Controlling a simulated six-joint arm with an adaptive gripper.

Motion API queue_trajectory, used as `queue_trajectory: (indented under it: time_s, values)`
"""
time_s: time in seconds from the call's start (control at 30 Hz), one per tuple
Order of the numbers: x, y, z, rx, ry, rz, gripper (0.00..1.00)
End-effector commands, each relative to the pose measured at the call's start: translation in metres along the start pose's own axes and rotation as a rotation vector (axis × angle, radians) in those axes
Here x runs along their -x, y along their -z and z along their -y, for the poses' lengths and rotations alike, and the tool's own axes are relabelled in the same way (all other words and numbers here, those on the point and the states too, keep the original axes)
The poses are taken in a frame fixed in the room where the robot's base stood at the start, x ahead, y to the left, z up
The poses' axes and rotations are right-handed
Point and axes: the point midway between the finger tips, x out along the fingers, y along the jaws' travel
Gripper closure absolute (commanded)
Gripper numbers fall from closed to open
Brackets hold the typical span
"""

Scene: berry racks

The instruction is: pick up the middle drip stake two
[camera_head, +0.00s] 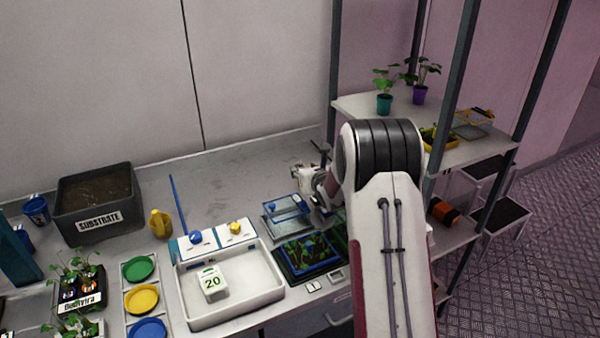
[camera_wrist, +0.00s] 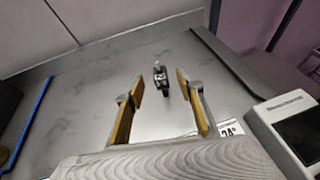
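A small dark drip stake (camera_wrist: 160,78) with a white "2" label stands on the grey bench in the wrist view. My gripper (camera_wrist: 160,84) is open, with one yellow-padded finger to the left of the stake and one to the right. The stake appears centred in the gap, and neither finger visibly touches it. In the head view my gripper (camera_head: 308,178) is low over the back right of the bench, partly hidden by my arm. I cannot make out the stake clearly there. No other stakes show clearly.
A white device with a dark screen (camera_wrist: 289,130) and a printed card (camera_wrist: 231,129) lie right of my gripper. A blue strip (camera_wrist: 33,118) is at left. The back bench is mostly clear.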

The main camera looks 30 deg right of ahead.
Motion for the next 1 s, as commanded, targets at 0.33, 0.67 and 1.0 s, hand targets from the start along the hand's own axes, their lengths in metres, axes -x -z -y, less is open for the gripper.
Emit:
queue_trajectory:
  time_s: [0.33, 0.67, 1.0]
  values:
    - [-0.003, 0.000, 0.000, 0.000, 0.000, 0.000, 0.62]
    - [-0.013, 0.001, -0.001, 0.000, -0.001, 0.000, 0.62]
    - [-0.042, 0.002, -0.001, 0.001, -0.001, 0.000, 0.62]
